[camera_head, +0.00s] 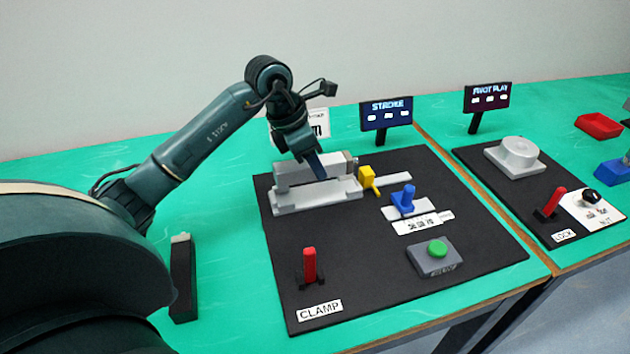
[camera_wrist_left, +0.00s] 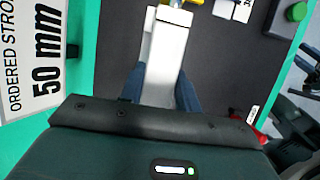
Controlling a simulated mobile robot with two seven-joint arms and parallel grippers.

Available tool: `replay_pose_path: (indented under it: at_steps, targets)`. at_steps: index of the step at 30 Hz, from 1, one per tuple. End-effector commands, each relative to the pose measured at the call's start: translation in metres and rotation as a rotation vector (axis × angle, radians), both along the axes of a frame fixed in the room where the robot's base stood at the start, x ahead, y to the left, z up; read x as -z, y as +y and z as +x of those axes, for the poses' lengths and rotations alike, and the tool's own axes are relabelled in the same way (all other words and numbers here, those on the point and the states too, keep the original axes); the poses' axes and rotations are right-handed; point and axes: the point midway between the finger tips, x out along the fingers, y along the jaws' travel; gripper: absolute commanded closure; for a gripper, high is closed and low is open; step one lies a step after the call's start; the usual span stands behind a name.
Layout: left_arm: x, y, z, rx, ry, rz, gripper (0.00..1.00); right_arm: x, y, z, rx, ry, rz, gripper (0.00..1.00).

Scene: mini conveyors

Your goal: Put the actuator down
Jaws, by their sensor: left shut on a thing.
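The actuator (camera_head: 309,172) is a light grey block-like body lying lengthwise at the grey cradle (camera_head: 318,196) on the black station board. Whether it rests fully in the cradle or hangs just above it, I cannot tell. My left gripper (camera_head: 318,168) points down over it and is shut on it. In the left wrist view the pale actuator (camera_wrist_left: 165,62) runs up between the two blue fingers (camera_wrist_left: 158,90). The fingers hide part of its sides. My right gripper is not in view.
A yellow block (camera_head: 367,175), a blue lever (camera_head: 405,197), a red clamp lever (camera_head: 309,266) and a green button (camera_head: 437,247) stand on the board. A "STROKE" display (camera_head: 386,113) stands behind. A second board with a grey round fixture (camera_head: 518,153) is at right.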

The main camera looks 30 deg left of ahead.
Motion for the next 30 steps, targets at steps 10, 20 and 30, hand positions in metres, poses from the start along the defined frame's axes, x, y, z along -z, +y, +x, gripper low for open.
replay_pose_path:
  at_steps: [10, 20, 30]
  targets:
    - [0.036, -0.001, 0.000, 0.001, 0.001, -0.003, 1.00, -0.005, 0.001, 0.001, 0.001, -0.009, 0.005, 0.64]
    - [0.049, 0.000, 0.001, 0.002, -0.004, 0.000, 1.00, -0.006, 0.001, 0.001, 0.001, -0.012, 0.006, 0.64]
    - [0.051, 0.000, 0.000, 0.003, -0.002, 0.000, 0.48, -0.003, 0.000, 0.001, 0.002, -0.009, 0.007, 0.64]
